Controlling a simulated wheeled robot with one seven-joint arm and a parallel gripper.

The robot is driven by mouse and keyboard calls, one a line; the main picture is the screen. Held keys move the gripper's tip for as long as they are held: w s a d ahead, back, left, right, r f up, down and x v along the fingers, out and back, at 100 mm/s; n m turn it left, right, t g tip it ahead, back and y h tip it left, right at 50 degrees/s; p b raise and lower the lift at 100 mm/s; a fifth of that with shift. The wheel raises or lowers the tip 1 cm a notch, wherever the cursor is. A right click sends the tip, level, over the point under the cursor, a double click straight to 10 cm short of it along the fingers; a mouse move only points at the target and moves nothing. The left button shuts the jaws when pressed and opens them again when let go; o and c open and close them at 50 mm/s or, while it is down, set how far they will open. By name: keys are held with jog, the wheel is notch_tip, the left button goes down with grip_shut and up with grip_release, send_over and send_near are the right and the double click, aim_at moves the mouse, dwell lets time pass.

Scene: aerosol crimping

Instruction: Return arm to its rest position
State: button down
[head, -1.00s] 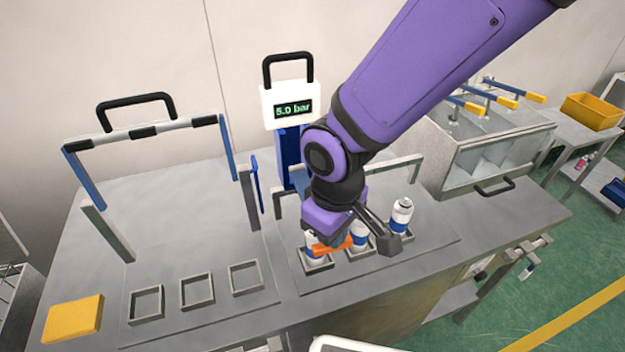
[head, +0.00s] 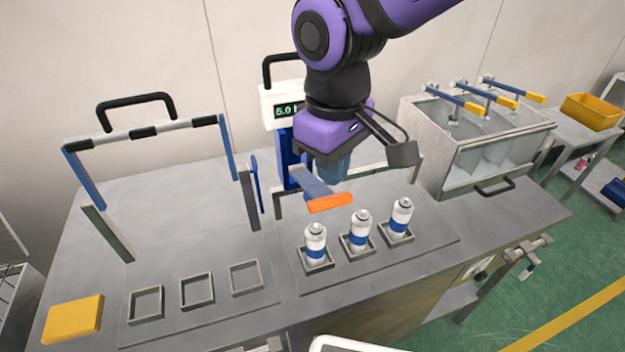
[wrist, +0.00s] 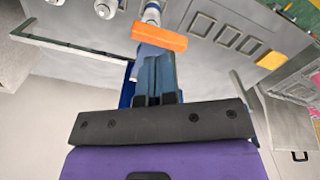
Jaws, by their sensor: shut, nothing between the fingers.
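My gripper (head: 328,200) hangs from the purple arm above the bench, behind and above the row of cans. Three white cans with blue bands stand upright in square holders: the left can (head: 316,243), the middle can (head: 359,231) and the right can (head: 401,218). The gripper is clear of all of them. In the wrist view parts of cans (wrist: 106,8) show beyond the fingertips.
A blue post with a pressure display (head: 289,111) stands behind my gripper, partly hidden. A handled frame (head: 145,132) stands at left. Three empty holders (head: 197,291) and a yellow block (head: 73,319) lie front left. A bath with clamps (head: 490,150) stands right.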

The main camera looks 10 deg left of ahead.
jog(key=shift+r, duration=0.7)
jog(key=shift+w, duration=0.15)
jog(key=w+d+r+m+t, duration=0.1)
jog(key=w+d+r+m, duration=0.2)
jog(key=d, duration=0.6)
jog(key=w+d+r+m+t, duration=0.15)
jog(key=d+r, duration=0.25)
jog(key=d, duration=0.4)
jog(key=s+d+r+m+t, duration=0.1)
jog(key=s+d+m, duration=0.3)
jog(key=d, duration=0.5)
jog(key=s+d+r+m+t, duration=0.1)
jog(key=s+d+m, duration=0.3)
jog(key=d, duration=0.6)
jog(key=shift+s+r+t, duration=0.35)
jog(key=shift+s+r, duration=0.05)
jog(key=shift+s, duration=0.25)
